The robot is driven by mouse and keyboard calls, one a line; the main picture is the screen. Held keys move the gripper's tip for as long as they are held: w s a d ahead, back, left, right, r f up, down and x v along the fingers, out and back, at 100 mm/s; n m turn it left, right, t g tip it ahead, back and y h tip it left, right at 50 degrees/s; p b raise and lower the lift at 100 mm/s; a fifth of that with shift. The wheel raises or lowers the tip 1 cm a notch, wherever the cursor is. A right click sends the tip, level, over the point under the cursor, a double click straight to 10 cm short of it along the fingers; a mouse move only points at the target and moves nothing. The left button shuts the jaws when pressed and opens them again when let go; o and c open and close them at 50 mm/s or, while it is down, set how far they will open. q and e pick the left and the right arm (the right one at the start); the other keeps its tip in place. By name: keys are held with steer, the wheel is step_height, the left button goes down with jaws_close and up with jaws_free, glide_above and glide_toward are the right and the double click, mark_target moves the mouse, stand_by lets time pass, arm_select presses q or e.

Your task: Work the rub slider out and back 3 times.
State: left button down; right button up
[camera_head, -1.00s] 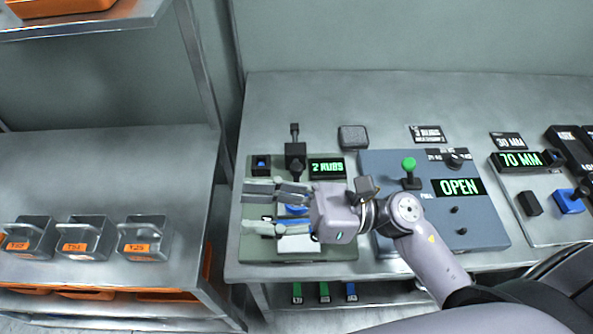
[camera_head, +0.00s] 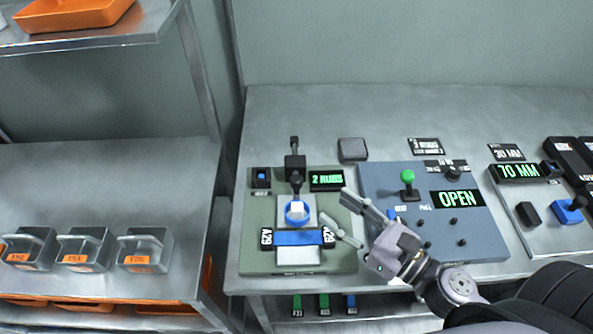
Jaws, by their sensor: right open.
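The rub station is a green board (camera_head: 262,210) with a display (camera_head: 326,180) reading "2 RUBS". What looks like the rub slider (camera_head: 297,212), a white block with a blue ring, sits on a pale plate below a black upright (camera_head: 295,165). Just in front of it, a blue webbing strip (camera_head: 299,238) lies between two black end pieces marked "A29". My right gripper (camera_head: 335,212) is open and empty, its fingers pointing left, to the right of the slider and apart from it. My left gripper is not in view.
A blue-grey panel (camera_head: 480,240) with a green-topped lever (camera_head: 408,178) and an "OPEN" display (camera_head: 456,199) stands to the right. A "70 MM" unit (camera_head: 519,172) is farther right. Grey bins (camera_head: 146,250) stand on the left shelf. The bench behind the station is mostly clear.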

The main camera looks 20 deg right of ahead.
mark_target(301, 181)
steer(key=p+x, duration=0.5)
steer(key=x, duration=0.5)
steer(key=shift+w+a+r, duration=0.1)
steer(key=shift+w, duration=0.2)
steer(key=shift+w+a, duration=0.3)
steer(key=shift+w, duration=0.2)
steer(key=shift+c, duration=0.4)
jaws_close()
